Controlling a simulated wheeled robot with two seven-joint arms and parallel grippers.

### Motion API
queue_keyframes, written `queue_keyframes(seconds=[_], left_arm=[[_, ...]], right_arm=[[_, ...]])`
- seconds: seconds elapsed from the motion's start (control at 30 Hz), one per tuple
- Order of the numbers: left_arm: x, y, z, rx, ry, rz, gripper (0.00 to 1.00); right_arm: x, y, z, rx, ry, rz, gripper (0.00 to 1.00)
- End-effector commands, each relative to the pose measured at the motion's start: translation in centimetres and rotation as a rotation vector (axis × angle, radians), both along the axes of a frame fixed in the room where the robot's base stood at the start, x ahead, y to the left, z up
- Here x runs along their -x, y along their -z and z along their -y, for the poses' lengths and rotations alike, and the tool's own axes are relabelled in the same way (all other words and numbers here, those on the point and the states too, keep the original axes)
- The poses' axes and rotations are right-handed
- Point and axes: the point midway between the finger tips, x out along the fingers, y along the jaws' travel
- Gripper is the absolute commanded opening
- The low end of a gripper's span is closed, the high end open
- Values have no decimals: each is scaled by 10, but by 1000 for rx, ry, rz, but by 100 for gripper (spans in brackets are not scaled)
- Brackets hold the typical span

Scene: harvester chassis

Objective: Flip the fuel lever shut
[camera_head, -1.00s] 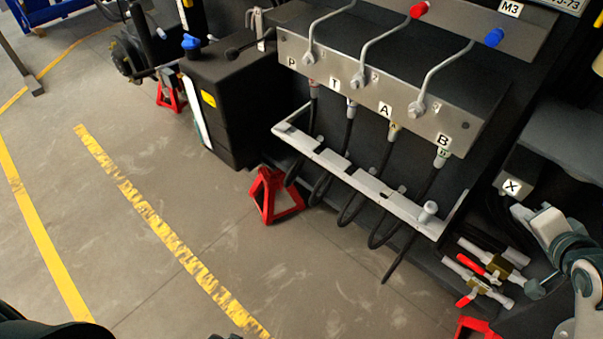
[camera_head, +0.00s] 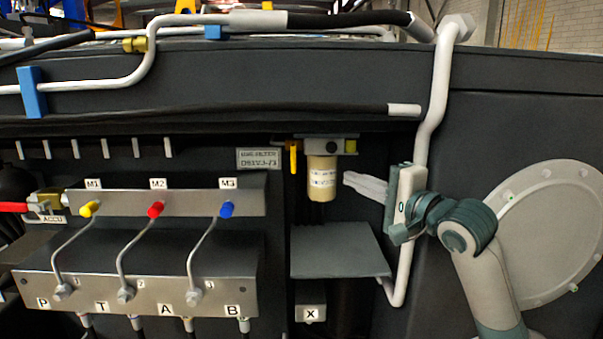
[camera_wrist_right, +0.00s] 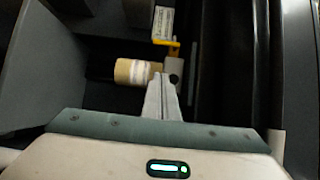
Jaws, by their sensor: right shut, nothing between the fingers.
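My right gripper (camera_head: 347,180) is shut and empty, pointing left, to the right of the filter. In the right wrist view its closed fingertips (camera_wrist_right: 163,80) appear close to the filter head; I cannot tell whether they touch it. The lever is apart from the fingers. My left gripper is not in view.
A grey shelf (camera_head: 338,250) lies below the filter. A white pipe (camera_head: 432,120) runs down behind my right wrist. A label plate (camera_head: 259,158) is left of the lever.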

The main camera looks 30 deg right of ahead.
Motion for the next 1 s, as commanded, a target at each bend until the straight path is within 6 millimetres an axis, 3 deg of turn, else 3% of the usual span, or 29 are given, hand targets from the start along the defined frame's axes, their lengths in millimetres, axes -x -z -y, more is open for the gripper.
queue_keyframes(seconds=[0.27, 0.47, 1.0], left_arm=[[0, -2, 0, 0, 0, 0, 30], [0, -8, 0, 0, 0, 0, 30], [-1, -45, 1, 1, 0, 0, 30]], right_arm=[[-3, 0, 0, 0, 0, -2, 0], [-17, -1, -1, -1, 0, -3, 0], [-105, -2, -6, 0, -1, -4, 0]])
